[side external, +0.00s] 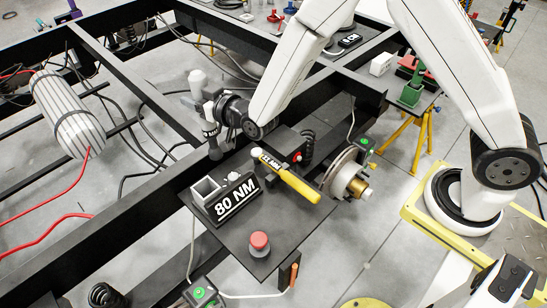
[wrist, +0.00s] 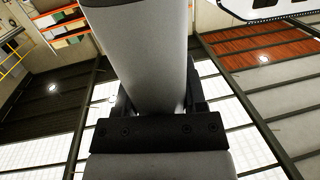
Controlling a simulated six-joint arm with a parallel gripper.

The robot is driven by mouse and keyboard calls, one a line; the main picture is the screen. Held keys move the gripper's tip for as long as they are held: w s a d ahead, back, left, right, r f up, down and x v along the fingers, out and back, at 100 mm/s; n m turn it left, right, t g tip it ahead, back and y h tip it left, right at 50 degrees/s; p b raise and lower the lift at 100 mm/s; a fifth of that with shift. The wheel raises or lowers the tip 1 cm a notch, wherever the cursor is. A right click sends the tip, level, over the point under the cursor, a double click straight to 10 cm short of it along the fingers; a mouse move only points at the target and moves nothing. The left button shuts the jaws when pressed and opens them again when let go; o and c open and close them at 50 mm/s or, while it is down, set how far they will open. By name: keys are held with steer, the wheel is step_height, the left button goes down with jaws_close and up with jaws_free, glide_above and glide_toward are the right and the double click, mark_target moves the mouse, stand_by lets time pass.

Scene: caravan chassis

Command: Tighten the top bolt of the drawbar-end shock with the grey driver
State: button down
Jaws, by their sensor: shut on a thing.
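My gripper (side external: 213,104) is shut on the grey driver (side external: 197,79) and holds it above the black frame rail, left of the small black work tray. The driver stands nearly upright, with its dark lower end pointing down near the rail. In the wrist view the grey driver (wrist: 138,50) fills the middle, with the black jaw parts around it. A black coil-spring shock (side external: 308,147) stands behind the tray by the hub, and another (side external: 103,295) shows at the bottom left. I cannot tell which is at the drawbar end. No top bolt is clearly visible.
A striped tank (side external: 68,113) and cables lie left.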

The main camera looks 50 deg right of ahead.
steer(key=s+d+r+m+g+h, duration=0.1)
steer(key=s+d+m+g+h, duration=0.3)
steer(key=d, duration=0.5)
steer(key=s+d+m+g+h, duration=0.25)
steer(key=d+m+h, duration=0.25)
steer(key=d+m, duration=0.3)
steer(key=s+d+r+m+g+h, duration=0.1)
steer(key=s+d+m+g+h, duration=0.25)
steer(key=d, duration=0.65)
steer(key=s+d+f+m+g+y, duration=0.25)
steer(key=s+m+g, duration=0.25)
steer(key=s+m, duration=0.55)
steer(key=s+d+f+m+g+y, duration=0.1)
steer(key=s+d+m+g+y, duration=0.15)
steer(key=s+m+g, duration=0.6)
step_height(320, 180, down, 41)
steer(key=s+m+t, duration=0.1)
steer(key=m+t, duration=0.2)
steer(key=t, duration=0.3)
steer(key=shift+f+t, duration=0.2)
steer(key=shift+t, duration=0.15)
steer(key=shift+s, duration=0.1)
steer(key=shift+y, duration=0.25)
steer(key=shift+w, duration=2.9)
